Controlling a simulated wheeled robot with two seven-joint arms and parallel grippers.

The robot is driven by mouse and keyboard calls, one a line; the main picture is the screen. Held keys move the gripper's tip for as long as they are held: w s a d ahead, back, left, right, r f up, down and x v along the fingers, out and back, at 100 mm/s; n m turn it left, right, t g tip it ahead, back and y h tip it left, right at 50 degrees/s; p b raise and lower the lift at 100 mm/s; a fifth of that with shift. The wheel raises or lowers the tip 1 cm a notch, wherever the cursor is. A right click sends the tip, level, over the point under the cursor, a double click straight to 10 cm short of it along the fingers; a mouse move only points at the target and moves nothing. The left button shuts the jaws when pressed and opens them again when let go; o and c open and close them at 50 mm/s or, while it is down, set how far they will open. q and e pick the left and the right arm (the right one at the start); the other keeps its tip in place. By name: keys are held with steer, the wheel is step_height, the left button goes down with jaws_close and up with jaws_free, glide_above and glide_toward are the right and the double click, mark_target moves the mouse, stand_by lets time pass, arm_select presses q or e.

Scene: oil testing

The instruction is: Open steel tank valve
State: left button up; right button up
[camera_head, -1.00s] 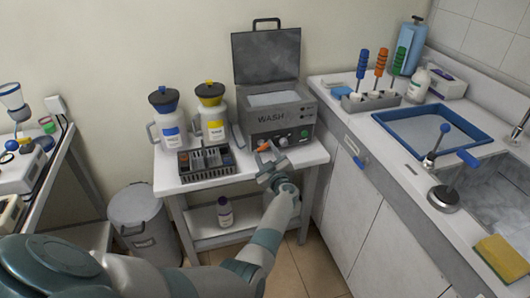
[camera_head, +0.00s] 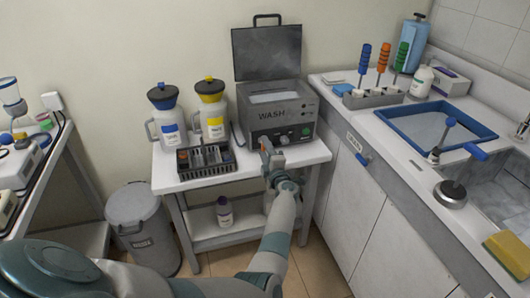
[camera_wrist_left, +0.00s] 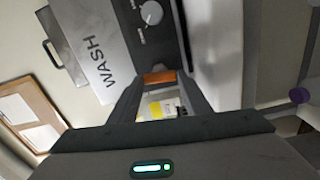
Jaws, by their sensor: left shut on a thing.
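The steel tank marked WASH (camera_head: 262,122) stands on the small white table with its lid (camera_head: 267,54) raised. In the left wrist view, the tank (camera_wrist_left: 98,45) appears tilted, with its knob at the upper middle. My left gripper (camera_head: 266,150) is at the tank's lower front. In the left wrist view, its fingers (camera_wrist_left: 158,80) are closed on the orange valve handle (camera_wrist_left: 158,76). The valve's body is mostly hidden by the gripper. My right gripper is not in view.
Two jugs, blue-capped (camera_head: 168,122) and yellow-capped (camera_head: 212,115), and a dark rack (camera_head: 205,168) stand left of the tank. A counter (camera_head: 405,150) with a sink lies to the right. A grey bin (camera_head: 140,225) is on the floor at left.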

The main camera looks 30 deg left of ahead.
arm_select(q)
steer(key=shift+n, duration=0.6)
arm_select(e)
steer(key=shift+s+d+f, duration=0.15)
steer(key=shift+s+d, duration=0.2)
arm_select(q)
steer(key=o, duration=1)
steer(key=shift+o, duration=0.2)
